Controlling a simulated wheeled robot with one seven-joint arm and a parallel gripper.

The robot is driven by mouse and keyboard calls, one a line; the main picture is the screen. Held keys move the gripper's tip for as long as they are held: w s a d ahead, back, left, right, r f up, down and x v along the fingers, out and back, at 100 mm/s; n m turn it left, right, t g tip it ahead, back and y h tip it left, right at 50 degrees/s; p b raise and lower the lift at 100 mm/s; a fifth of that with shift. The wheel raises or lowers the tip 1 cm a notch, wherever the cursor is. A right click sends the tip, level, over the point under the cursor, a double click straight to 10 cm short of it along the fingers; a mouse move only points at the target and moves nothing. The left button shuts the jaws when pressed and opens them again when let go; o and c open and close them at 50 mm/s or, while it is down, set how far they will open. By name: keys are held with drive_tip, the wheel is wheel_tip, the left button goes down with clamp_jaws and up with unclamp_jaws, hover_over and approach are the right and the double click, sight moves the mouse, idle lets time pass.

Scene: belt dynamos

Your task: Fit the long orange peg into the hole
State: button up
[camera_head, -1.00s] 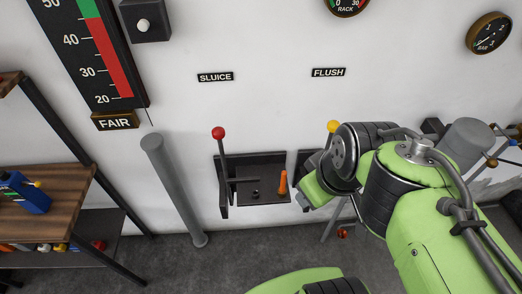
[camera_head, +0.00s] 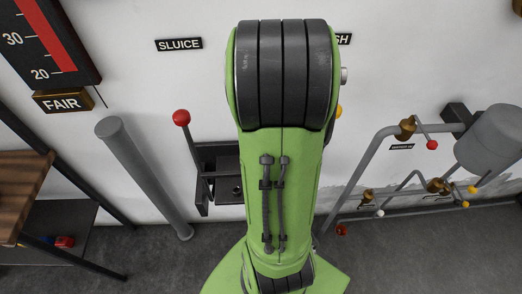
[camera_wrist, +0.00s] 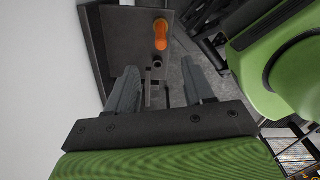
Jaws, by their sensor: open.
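The long orange peg (camera_wrist: 161,34) shows in the wrist view, on a dark metal shelf (camera_wrist: 135,45), beyond my fingertips. A small round dark spot (camera_wrist: 157,62), which looks like the hole, lies in the same shelf on the near side of the peg. My gripper (camera_wrist: 160,72) is open, with its two grey fingers apart and nothing between them. The fingers point toward the shelf and are apart from the peg. In the head view the shelf (camera_head: 222,165) shows only at its left part; my arm hides the peg and my gripper.
A lever with a red knob (camera_head: 181,118) rises at the shelf's left side, under the SLUICE sign (camera_head: 179,44). A grey post (camera_head: 145,180) leans farther left, near a wooden rack (camera_head: 20,185). Pipes with valves (camera_head: 408,128) are on the right.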

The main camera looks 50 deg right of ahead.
wheel_tip(320, 180, down, 15)
drive_tip(key=b, duration=0.5)
drive_tip(key=shift+r, duration=0.1)
clamp_jaws()
drive_tip(key=shift+r+p, duration=1.9)
drive_tip(key=shift+r, duration=0.5)
